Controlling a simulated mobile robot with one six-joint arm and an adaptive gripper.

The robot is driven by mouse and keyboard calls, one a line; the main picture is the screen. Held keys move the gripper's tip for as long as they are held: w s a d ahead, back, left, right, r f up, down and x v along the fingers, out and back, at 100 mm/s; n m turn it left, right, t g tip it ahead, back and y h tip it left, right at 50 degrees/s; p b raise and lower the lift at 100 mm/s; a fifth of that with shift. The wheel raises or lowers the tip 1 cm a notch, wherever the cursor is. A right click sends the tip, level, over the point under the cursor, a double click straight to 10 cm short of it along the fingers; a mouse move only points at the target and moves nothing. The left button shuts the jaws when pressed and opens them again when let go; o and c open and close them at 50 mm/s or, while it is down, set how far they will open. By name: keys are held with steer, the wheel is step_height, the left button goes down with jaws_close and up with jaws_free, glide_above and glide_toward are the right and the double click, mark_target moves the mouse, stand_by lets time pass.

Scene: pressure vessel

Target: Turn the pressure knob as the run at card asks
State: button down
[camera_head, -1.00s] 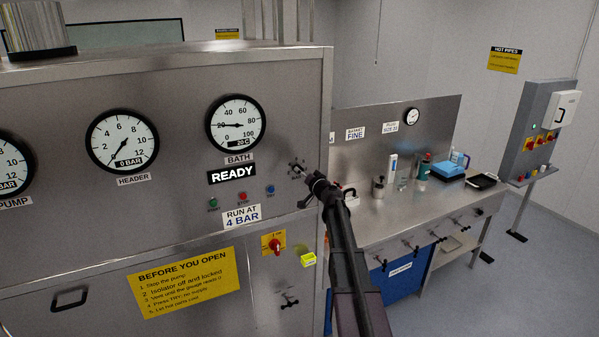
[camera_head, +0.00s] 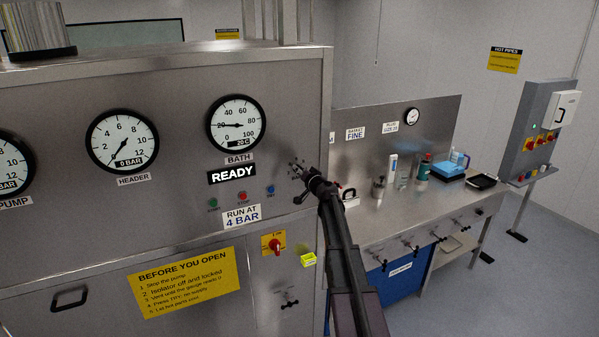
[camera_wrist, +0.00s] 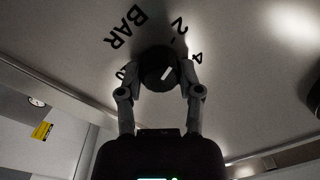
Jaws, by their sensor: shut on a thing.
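The pressure knob (camera_wrist: 159,68) is round and black with a white pointer line. In the wrist view it sits on the panel, with "BAR" and scale numbers around it. The pointer leans up and to the right, roughly toward the "2" and "4" side. My gripper (camera_wrist: 160,84) is shut on the knob, one finger on each side. In the head view my gripper (camera_head: 303,173) is at the panel's right side and hides most of the knob. The run at card (camera_head: 241,216) reads "RUN AT 4 BAR". The header gauge (camera_head: 122,141) reads 0 BAR.
A READY display (camera_head: 232,173) is left of my gripper, with small buttons (camera_head: 242,197) below it. A red isolator switch (camera_head: 274,245) and a yellow tag (camera_head: 308,260) are lower down. A workbench (camera_head: 400,215) stands to the right.

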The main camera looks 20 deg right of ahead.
steer(key=shift+m, duration=0.3)
steer(key=m, duration=0.4)
steer(key=shift+m+b, duration=0.3)
steer(key=shift+m, duration=0.1)
steer(key=m, duration=0.5)
steer(key=shift+t, duration=0.3)
steer(key=shift+m, duration=0.4)
steer(key=shift+c, duration=1.3)
jaws_free()
steer(key=shift+f, duration=0.1)
steer(key=shift+n, duration=0.5)
